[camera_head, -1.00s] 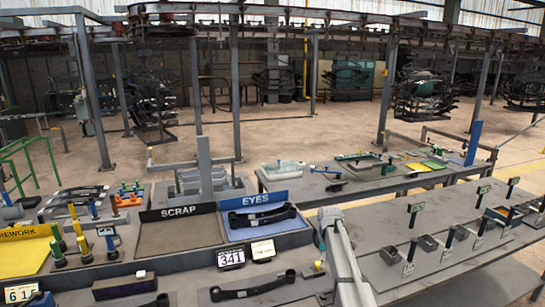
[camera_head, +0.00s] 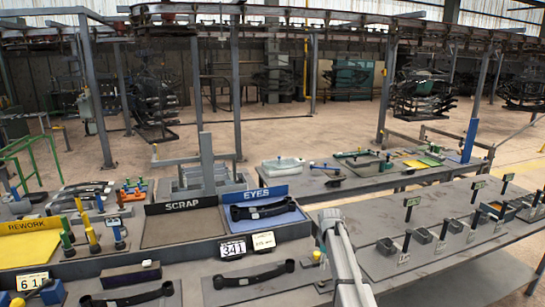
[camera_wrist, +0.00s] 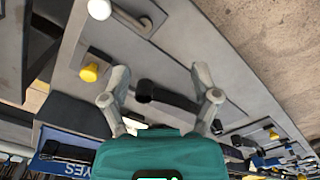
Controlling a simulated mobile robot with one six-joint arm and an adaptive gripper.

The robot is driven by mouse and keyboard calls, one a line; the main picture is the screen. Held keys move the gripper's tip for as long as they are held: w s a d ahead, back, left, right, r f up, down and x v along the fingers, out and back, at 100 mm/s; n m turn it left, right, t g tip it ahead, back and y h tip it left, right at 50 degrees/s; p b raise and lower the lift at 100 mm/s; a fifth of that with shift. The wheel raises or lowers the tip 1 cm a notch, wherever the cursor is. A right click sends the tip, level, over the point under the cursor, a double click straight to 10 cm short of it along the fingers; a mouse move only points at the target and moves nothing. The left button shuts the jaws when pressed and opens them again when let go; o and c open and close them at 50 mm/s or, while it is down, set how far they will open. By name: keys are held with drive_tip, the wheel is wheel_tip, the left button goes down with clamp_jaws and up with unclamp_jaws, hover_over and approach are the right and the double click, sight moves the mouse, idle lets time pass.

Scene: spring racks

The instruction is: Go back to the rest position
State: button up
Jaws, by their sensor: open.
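My gripper (camera_wrist: 164,84) is open, with its two fingers spread apart in the wrist view. A dark bar (camera_wrist: 170,98) shows beyond the gap between the fingers. I see no clear contact between the fingers and this bar. In the head view my grey arm rises at the bottom centre, and its fingers cannot be made out there. A black spring leaf (camera_head: 254,275) lies flat on the bench to the left of the arm. Another dark leaf (camera_head: 262,211) lies in the blue EYES tray (camera_head: 290,221).
The empty SCRAP tray (camera_head: 180,229) and the yellow REWORK tray (camera_head: 30,250) lie to the left. A grey table (camera_head: 450,235) with several small bins and upright tags is on the right. Open floor (camera_head: 270,130) lies behind the benches.

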drive_tip(key=s+a+f+m+b, duration=0.1)
drive_tip(key=s+f+m+b, duration=0.2)
drive_tip(key=s, duration=0.6)
drive_tip(key=s+a+f+m+b, duration=0.1)
drive_tip(key=s+f+m+b, duration=0.2)
drive_tip(key=s, duration=0.7)
drive_tip(key=s+f+m+b, duration=0.3)
drive_tip(key=s+m, duration=0.3)
drive_tip(key=s, duration=0.4)
drive_tip(key=shift+a+f, duration=0.3)
drive_tip(key=shift+a, duration=0.1)
